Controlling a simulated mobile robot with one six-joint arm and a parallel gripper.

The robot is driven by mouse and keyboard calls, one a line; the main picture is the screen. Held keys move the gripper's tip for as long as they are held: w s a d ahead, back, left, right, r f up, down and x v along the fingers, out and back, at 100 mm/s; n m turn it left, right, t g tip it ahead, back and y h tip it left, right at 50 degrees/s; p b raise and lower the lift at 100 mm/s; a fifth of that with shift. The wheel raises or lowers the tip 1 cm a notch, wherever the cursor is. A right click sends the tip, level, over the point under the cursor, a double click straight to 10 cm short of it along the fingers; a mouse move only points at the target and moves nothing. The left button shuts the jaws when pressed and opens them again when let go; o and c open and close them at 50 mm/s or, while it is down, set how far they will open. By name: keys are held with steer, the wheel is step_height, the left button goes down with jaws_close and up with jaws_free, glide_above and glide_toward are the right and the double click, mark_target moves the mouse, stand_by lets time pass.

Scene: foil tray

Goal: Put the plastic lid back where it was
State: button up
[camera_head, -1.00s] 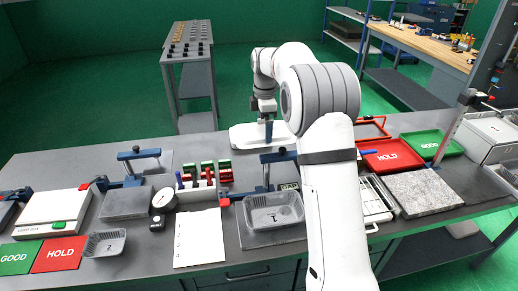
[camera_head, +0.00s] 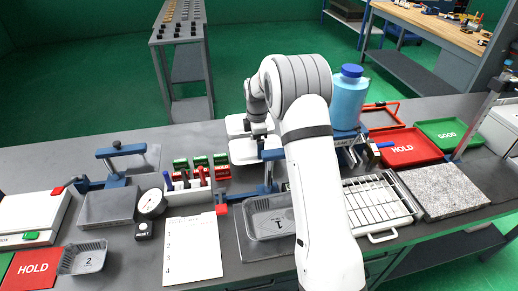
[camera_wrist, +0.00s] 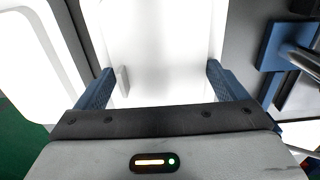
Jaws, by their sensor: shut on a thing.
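Two white plastic pieces lie at the back middle of the bench in the head view: a nearer one (camera_head: 246,154) and one just behind it (camera_head: 236,124). My gripper (camera_head: 261,143) is over the nearer piece, partly behind my own arm. In the wrist view, my gripper (camera_wrist: 160,85) has its blue fingers wide apart, one at each side of a broad white piece, the plastic lid (camera_wrist: 165,45), and is shut on it. A small white tab shows by the left finger. Another white piece with a rounded corner (camera_wrist: 45,50) lies to the left. I cannot tell the lid's height above the bench.
Foil tray 1 (camera_head: 268,222) stands in front, tray 2 (camera_head: 82,260) at left.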

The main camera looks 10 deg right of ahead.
step_height(320, 180, down, 4)
steer(key=shift+r, duration=0.25)
steer(key=o, duration=0.7)
steer(key=shift+s, duration=0.1)
steer(key=shift+r, duration=0.15)
step_height(320, 180, up, 12)
steer(key=s+r+m, duration=0.4)
steer(key=s+r, duration=0.2)
steer(key=s, duration=0.2)
steer(key=s+m+t, duration=0.3)
steer(key=s+m, duration=1.1)
steer(key=s, duration=1.6)
steer(key=shift+d+r+b, duration=0.3)
steer(key=shift+d+r, duration=0.05)
steer(key=shift+r, duration=0.1)
